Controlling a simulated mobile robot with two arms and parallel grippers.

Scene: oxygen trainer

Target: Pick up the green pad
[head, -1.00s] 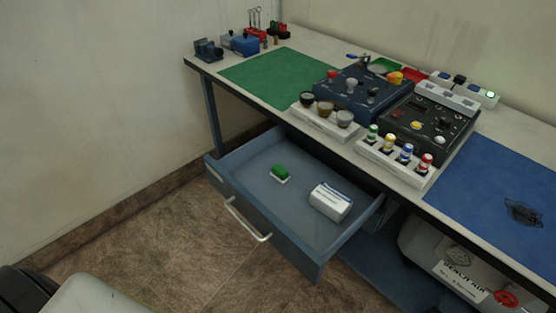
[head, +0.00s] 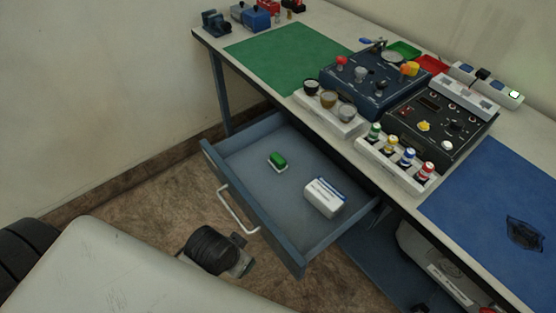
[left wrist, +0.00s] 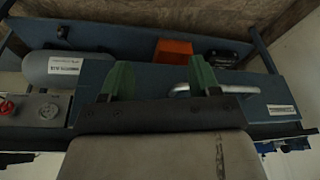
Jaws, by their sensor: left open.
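The green pad (head: 278,159), a small block with a white lower edge, lies in the open blue drawer (head: 287,225), in its left half. A white box (head: 324,197) lies to its right, apart from it. My left gripper (left wrist: 162,80) shows in the left wrist view with its two green fingers wide apart and nothing between them. The drawer front's metal handle (left wrist: 195,89) appears beyond the fingers. In the head view a dark part of my left arm is outside the drawer front, and the fingertips cannot be made out. My right gripper is out of view.
The bench top with a green mat (head: 288,56), control boxes and a blue mat (head: 490,200) is behind and right of the drawer. The left wrist view shows an orange box (left wrist: 173,51) and a grey cylinder (left wrist: 70,70). The space above the drawer is clear.

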